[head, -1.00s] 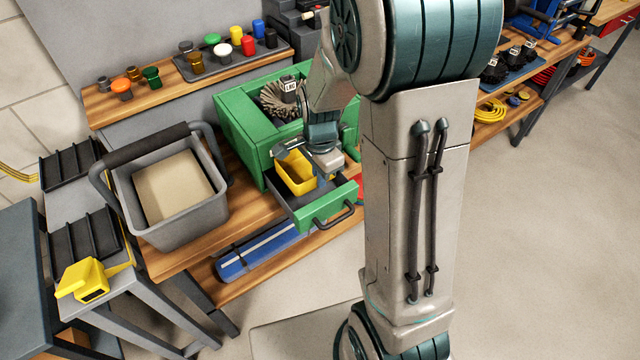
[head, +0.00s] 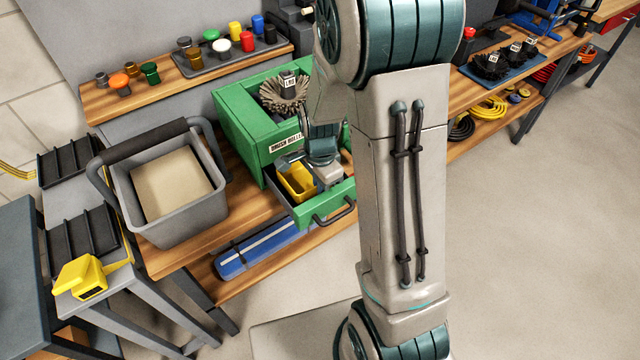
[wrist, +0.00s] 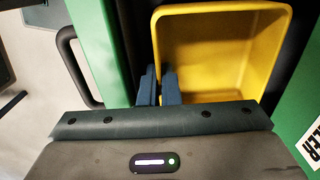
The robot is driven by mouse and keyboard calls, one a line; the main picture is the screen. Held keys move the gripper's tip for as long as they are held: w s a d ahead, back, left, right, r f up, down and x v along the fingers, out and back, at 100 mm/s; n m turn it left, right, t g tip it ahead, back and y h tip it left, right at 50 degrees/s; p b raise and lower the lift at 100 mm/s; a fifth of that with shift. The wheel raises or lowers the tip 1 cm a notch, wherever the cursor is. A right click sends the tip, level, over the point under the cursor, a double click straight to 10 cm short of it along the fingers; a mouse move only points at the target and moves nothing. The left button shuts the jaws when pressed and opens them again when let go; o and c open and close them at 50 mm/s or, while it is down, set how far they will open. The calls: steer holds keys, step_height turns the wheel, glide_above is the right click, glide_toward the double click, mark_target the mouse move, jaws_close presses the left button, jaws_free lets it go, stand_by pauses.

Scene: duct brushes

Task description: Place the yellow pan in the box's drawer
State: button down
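The yellow pan (head: 299,185) is inside the open green drawer (head: 318,214) of the green box (head: 233,126), toward its left side. My gripper (wrist: 160,75) is shut on one side wall of the yellow pan (wrist: 215,50), with a dark blue finger on each side of the wall. In the wrist view the pan looks empty, and its near part is hidden by my gripper. The drawer's green front and dark handle (wrist: 75,65) are at the left there. I cannot tell whether the pan touches the drawer floor.
A grey bin (head: 170,190) with a raised handle stands left of the drawer. A blue case (head: 255,250) lies on the shelf below. Floor in front of the bench is clear.

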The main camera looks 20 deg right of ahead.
steer(key=c, duration=1.9)
jaws_free()
steer(key=shift+c, duration=0.2)
steer(key=shift+r, duration=0.1)
step_height(320, 180, up, 12)
steer(key=p, duration=0.1)
steer(key=s+r+n+t, duration=0.1)
steer(key=s+r+n, duration=0.2)
steer(key=s+n, duration=0.4)
steer(key=s+r+n+t, duration=0.2)
steer(key=s+r+n, duration=0.2)
steer(key=s+n, duration=0.3)
steer(key=shift+r, duration=0.15)
steer(key=shift+s, duration=0.1)
